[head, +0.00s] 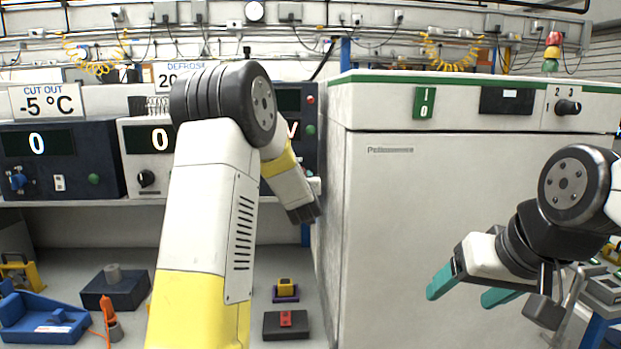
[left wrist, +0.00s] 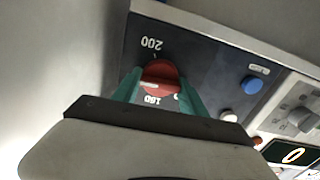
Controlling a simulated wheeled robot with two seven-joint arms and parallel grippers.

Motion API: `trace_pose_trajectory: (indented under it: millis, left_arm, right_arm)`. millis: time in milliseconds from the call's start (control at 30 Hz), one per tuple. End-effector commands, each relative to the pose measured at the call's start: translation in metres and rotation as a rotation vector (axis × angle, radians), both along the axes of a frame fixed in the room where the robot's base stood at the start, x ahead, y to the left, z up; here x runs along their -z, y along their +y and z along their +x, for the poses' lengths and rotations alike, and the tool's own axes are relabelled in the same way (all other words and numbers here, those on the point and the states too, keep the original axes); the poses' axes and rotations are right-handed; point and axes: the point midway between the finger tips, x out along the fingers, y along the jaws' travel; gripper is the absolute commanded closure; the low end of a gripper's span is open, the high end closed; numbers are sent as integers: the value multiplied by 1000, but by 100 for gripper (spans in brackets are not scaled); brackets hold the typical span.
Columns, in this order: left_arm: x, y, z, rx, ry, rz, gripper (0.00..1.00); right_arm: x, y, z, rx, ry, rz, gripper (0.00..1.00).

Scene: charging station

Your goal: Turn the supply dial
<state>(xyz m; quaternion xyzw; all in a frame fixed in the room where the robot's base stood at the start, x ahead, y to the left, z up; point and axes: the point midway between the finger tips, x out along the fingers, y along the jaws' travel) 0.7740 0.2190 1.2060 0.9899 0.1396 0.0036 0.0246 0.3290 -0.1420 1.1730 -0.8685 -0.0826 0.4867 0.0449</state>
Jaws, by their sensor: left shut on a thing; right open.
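The supply dial, a round red knob (left wrist: 158,72) with a white pointer line, sits on a dark panel in the left wrist view. The numeral 200 and another, partly covered numeral are printed beside it, upside down in this view. The two teal fingers of my left gripper (left wrist: 160,85) are closed on the knob from both sides. In the head view my left arm covers the dial, and the left fingers do not show. My right gripper (head: 466,290) is open and empty in front of the white cabinet.
The white cabinet (head: 400,220) fills the right. Dark (head: 90,170) and white (head: 150,185) control units stand on the shelf. A blue button (left wrist: 251,84) and a white button (left wrist: 228,115) are near the dial. Blue fixtures (head: 45,325) and small blocks (head: 285,326) lie on the lower bench.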

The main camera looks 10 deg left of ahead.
Motion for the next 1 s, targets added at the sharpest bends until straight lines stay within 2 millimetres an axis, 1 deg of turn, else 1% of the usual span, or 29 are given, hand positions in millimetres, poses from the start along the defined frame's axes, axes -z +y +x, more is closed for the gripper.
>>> trace_pose_trajectory:
  millis: [200,600,633,700,733,1000]
  left_arm:
    - [1,0,0,0,14,43,91]
    - [1,0,0,0,17,48,91]
    - [1,0,0,0,17,48,44]
    - [1,0,0,0,16,47,31]
    - [1,0,0,0,16,47,29]
    - [0,0,0,0,15,48,29]
  right_arm:
    - [0,0,0,0,0,0,29]
    - [0,0,0,0,0,0,29]
    - [0,0,0,0,0,0,29]
    - [0,0,0,0,0,0,29]
    - [0,0,0,0,0,0,29]
    - [0,0,0,0,0,0,29]
